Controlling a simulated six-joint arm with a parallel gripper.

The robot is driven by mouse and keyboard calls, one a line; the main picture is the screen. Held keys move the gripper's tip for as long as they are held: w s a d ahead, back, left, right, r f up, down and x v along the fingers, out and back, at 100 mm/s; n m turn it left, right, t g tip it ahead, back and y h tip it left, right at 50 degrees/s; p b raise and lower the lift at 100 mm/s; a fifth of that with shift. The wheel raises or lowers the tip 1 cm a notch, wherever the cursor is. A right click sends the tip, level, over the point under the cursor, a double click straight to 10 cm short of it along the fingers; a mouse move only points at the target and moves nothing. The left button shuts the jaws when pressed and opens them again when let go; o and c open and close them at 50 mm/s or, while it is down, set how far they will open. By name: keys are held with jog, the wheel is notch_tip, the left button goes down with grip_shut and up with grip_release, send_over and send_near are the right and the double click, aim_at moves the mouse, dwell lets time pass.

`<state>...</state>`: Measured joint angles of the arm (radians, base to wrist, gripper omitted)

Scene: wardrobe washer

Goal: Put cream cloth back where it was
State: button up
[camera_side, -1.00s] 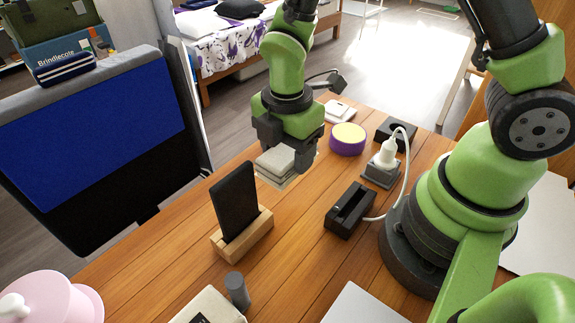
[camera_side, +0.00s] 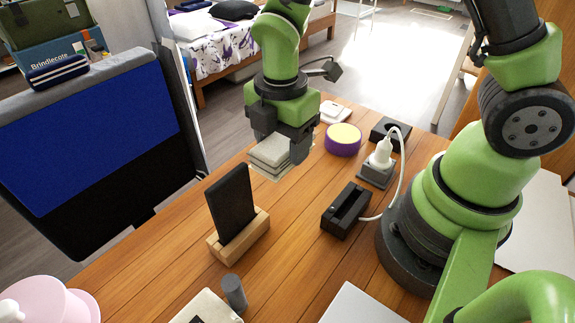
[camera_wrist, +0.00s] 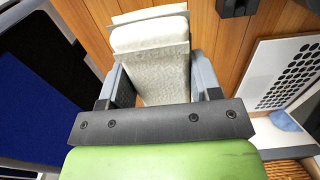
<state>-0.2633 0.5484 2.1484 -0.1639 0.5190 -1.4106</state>
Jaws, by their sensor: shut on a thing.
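The cream cloth (camera_side: 270,150) is a folded, layered pad in the side view. My gripper (camera_side: 280,135) is pointed down and shut on it, one finger on each side. A thin pale layer shows under its lower edge; I cannot tell whether this is part of the cloth or a separate flat thing, or whether the cloth touches the table. In the wrist view the cloth (camera_wrist: 163,78) stands between the fingers of my gripper (camera_wrist: 163,85), its paler folded end towards the top of the picture.
The wooden table (camera_side: 300,215) holds a black phone (camera_side: 232,203) on a wooden stand (camera_side: 240,238) in front. A purple-and-yellow round tin (camera_side: 343,139), a plug on a grey block (camera_side: 377,172) and a black dock (camera_side: 346,209) are to the right.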

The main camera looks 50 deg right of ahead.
jog(key=r, duration=0.9)
jog(key=shift+s+a+r, duration=0.1)
jog(key=shift+a+r, duration=0.1)
jog(key=s+a+m, duration=0.2)
jog(key=s+a, duration=0.3)
jog(key=a, duration=0.1)
jog(key=m, duration=0.3)
send_over(299, 270)
notch_tip(299, 270, down, 11)
jog(key=shift+f, duration=0.15)
jog(key=shift+f, duration=0.1)
jog(key=shift+n, duration=0.3)
jog(key=shift+f, duration=3.9)
jog(key=shift+f, duration=0.35)
